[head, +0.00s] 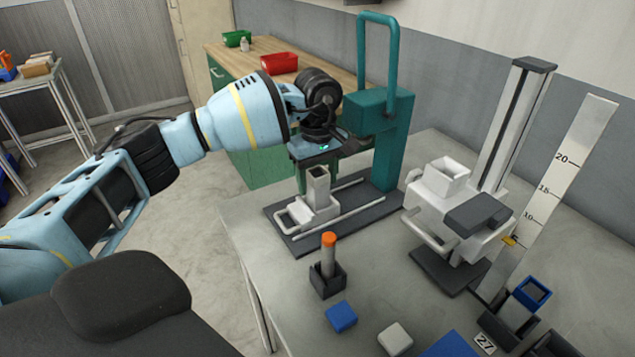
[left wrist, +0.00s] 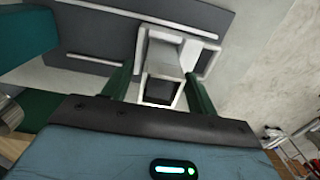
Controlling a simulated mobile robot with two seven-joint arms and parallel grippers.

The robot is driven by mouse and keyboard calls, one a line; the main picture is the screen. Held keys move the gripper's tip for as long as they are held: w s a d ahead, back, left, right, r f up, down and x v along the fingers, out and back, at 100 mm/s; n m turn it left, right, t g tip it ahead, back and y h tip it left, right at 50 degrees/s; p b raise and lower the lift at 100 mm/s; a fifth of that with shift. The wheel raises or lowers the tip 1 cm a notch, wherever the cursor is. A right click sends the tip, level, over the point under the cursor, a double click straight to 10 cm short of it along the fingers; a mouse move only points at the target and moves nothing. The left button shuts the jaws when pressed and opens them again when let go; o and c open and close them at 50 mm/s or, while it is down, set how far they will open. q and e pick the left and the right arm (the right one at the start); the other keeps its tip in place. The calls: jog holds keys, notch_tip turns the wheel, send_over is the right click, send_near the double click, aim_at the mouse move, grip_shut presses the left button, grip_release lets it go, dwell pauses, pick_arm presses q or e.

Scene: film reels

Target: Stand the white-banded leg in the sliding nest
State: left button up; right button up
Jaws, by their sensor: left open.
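The sliding nest (head: 319,193) is a white square socket on a carriage with a loop handle, sitting on rails over a dark base plate. My left gripper (head: 317,170) is above it, pointing down. In the left wrist view the open green fingers (left wrist: 160,85) stand on either side of the nest's square socket (left wrist: 145,75). The socket's mouth looks dark; I cannot tell whether anything is deep inside. I cannot pick out a white-banded leg in either view. A grey leg with an orange top (head: 329,257) stands upright in a dark holder. My right gripper is not in view.
A teal press frame (head: 390,140) rises close behind the nest. A white slide unit (head: 450,205) and an upright scale (head: 560,180) stand at the right. A blue block (head: 341,316), a white block (head: 395,339) and a blue square tube (head: 530,293) are near the front.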

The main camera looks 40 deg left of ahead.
pick_arm(q)
notch_tip(320, 180, up, 11)
jog(key=shift+f, duration=0.15)
dwell(0.7)
